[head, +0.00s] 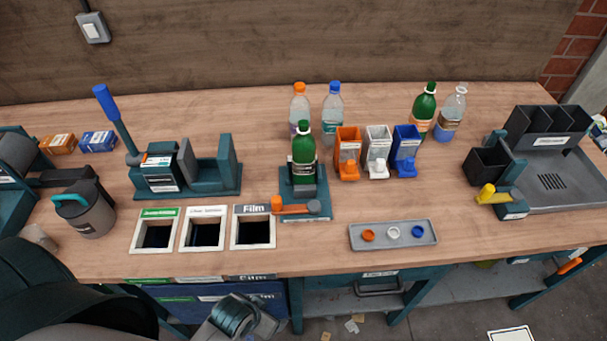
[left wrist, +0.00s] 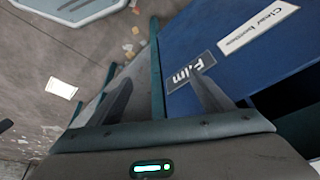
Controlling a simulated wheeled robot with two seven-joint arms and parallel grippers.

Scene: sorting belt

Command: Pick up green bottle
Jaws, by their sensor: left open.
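One green bottle (head: 304,150) with a green cap and white neck ring stands upright in a teal fixture (head: 306,208) near the middle of the workbench. My left gripper (head: 240,318) is low at the front edge of the bench, in front of the blue bins and well away from both bottles. In the left wrist view its two fingers (left wrist: 163,95) are apart with nothing between them. My right gripper is not in view.
Clear bottles with orange (head: 299,108) and blue (head: 333,105) caps stand behind the fixture; another clear bottle (head: 452,112) is at right. Orange, white and blue dispensers (head: 347,150) stand between. A cap tray (head: 393,236) lies in front. Three labelled openings (head: 204,231) are left of the fixture.

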